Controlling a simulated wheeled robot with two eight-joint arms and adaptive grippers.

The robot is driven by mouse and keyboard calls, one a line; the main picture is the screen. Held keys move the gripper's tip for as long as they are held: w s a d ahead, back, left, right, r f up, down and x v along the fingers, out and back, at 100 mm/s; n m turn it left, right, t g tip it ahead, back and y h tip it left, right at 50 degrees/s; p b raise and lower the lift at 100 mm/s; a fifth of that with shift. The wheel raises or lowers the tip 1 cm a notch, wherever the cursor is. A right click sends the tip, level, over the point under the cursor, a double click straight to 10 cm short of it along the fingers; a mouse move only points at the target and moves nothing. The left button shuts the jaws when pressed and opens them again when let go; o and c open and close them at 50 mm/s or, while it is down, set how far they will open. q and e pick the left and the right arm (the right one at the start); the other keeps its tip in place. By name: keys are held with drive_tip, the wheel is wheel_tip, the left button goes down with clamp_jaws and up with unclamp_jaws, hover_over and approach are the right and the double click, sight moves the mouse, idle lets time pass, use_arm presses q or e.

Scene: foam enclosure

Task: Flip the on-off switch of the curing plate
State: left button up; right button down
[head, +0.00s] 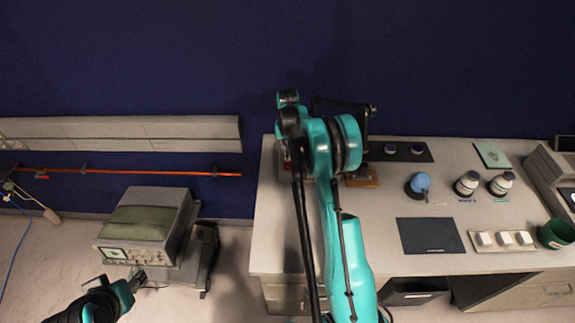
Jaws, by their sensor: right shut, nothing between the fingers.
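My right arm reaches up over the left part of the bench, with its wrist bent down at the bench's back left. My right gripper (288,160) is shut and empty there, small and partly covered by my own arm. I cannot clearly make out the curing plate or its on-off switch; my arm hides much of that corner. A small red part (286,166) shows beside the gripper; I cannot tell what it belongs to. My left gripper (137,277) is low at the left, apart from the bench; its finger opening is unclear.
A black-framed device on a brown base (362,178) stands behind my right arm. The bench (382,268) also holds a blue bulb (420,183), white jars (467,183), a dark mat (430,236) and a green cup (556,233). An oscilloscope (145,228) stands near my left gripper.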

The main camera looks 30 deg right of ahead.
drive_tip(key=shift+f+b, duration=0.75)
drive_tip(key=shift+f, duration=0.25)
drive_tip(key=shift+r, duration=0.2)
drive_tip(key=shift+r+p, duration=1.75)
drive_tip(key=shift+r, duration=1.6)
drive_tip(key=shift+a+r, duration=0.1)
